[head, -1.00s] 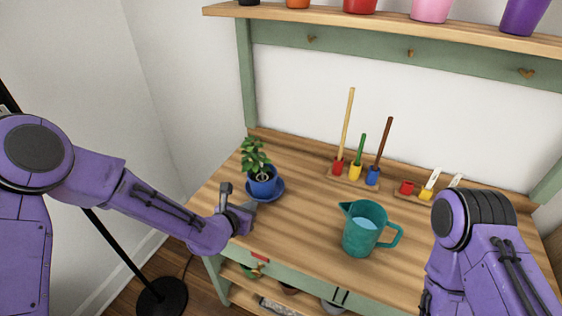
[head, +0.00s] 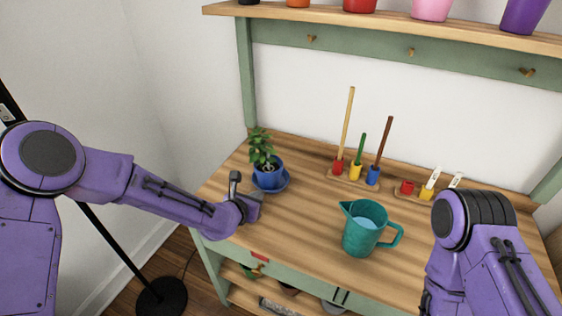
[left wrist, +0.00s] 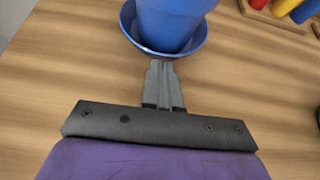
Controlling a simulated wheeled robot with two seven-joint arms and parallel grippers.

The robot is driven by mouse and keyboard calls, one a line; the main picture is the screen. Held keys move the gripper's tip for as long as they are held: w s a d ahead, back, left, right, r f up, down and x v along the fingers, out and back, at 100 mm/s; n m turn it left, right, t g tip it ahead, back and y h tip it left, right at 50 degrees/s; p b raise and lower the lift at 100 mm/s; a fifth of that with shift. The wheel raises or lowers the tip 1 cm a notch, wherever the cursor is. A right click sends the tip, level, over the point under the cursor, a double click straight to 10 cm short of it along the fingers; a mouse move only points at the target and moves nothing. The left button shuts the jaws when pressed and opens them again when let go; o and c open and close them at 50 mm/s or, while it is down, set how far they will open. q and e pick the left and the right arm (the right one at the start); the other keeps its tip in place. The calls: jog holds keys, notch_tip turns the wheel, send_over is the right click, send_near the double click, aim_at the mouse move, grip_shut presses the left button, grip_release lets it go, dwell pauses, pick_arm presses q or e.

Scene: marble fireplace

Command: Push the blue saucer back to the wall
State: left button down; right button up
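The blue saucer (head: 285,186) lies on the wooden bench top near its left end, with a blue pot (head: 268,175) holding a green plant (head: 262,150) standing in it. A strip of wood separates it from the back rail. My left gripper (head: 258,197) is at the saucer's front side. In the left wrist view its grey fingers (left wrist: 163,65) are together with nothing between them, and their tips point at the near rim of the saucer (left wrist: 160,53), touching or almost touching it. My right arm shows at the right, but its gripper is out of view.
A teal jug (head: 362,232) stands on the bench right of the saucer. Behind it, a wooden holder (head: 350,181) carries upright tools in red, yellow and blue sockets. More small tools (head: 427,190) stand further right. The wood just behind the pot is clear up to the back rail (head: 300,147).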

aim_at(264, 185)
pick_arm(q)
jog(key=shift+w+d+b, duration=0.3)
jog(key=shift+w+d, duration=0.3)
jog(key=shift+w, duration=1.15)
jog(key=shift+w+d+b, duration=0.35)
jog(key=shift+w+d, duration=0.3)
jog(key=shift+w, duration=1.05)
jog(key=shift+w+d+b, duration=0.3)
jog(key=shift+w+d, duration=0.3)
jog(key=shift+w, duration=1.15)
jog(key=shift+s+a, duration=0.3)
jog(key=shift+s, duration=0.45)
jog(key=shift+s+a, duration=0.25)
jog(key=shift+s, duration=0.55)
jog(key=shift+s+a, duration=0.3)
jog(key=shift+s, duration=0.45)
notch_tip(264, 185, up, 8)
jog(key=p, duration=0.6)
